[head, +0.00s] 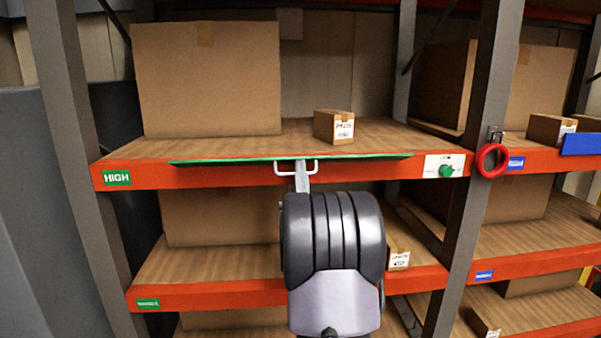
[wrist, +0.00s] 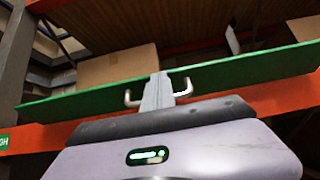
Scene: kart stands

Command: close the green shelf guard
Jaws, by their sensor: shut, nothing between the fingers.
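The green shelf guard (head: 230,160) is a long thin panel along the front edge of the upper shelf marked HIGH. In the head view it shows nearly edge-on as a narrow strip; the wrist view shows more of its green face (wrist: 240,72). A pale U-shaped handle (head: 314,165) sits at its middle, and its two bent ends show in the wrist view (wrist: 185,88). My gripper (head: 301,176) is shut and empty, with its fingers (wrist: 157,88) at the handle, between its ends. Whether they touch the handle or panel I cannot tell.
A large carton (head: 207,80) and a small labelled box (head: 334,126) stand on the upper shelf. A green knob (head: 446,171) on a white plate is right of the guard. A red ring (head: 491,160) hangs on the right upright. A blue panel (head: 580,144) is at far right.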

